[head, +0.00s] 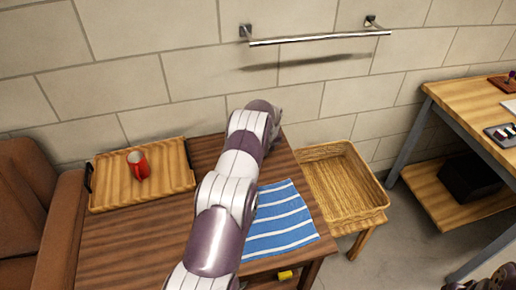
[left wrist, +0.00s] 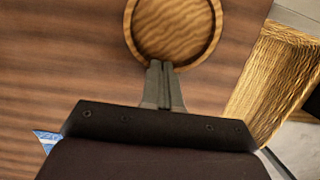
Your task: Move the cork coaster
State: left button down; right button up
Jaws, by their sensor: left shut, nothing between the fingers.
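The cork coaster (left wrist: 175,28) is a round, wood-coloured disc with a dark ring near its rim. It lies on the dark wooden table (head: 130,240) at the top of the left wrist view, cut off by the frame edge. In the head view my arm hides it. My left gripper (left wrist: 163,66) is shut and empty, with its fingertips at the near rim of the coaster. I cannot tell whether they touch it. In the head view the gripper itself is hidden behind my arm.
A blue striped cloth (head: 280,222) lies on the right. A wicker basket (head: 342,182) adjoins the table's right edge. A wall with a metal rail (head: 320,38) rises behind.

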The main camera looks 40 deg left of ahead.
pick_arm(q)
jog(key=v, duration=1)
jog(key=shift+w+p, duration=0.25)
jog(key=shift+p, duration=0.15)
jog(key=s+d+r+n+h, duration=0.1)
jog(key=s+d+r+n, duration=0.3)
jog(key=s+d+n, duration=0.3)
jog(key=s+d+r+n, duration=0.45)
jog(key=d+n, duration=0.25)
jog(key=d, duration=0.2)
jog(key=s+d+n, duration=0.3)
jog(key=s+n, duration=0.2)
jog(key=s, duration=0.4)
jog(key=s+d+n+h, duration=0.1)
jog(key=s+d+n, duration=0.3)
jog(key=s+n, duration=0.2)
jog(key=s, duration=0.2)
jog(key=shift+s+d+n, duration=0.25)
jog(key=shift+s+n, duration=0.05)
jog(key=shift+s, duration=0.05)
jog(key=c, duration=1.8)
grip_release()
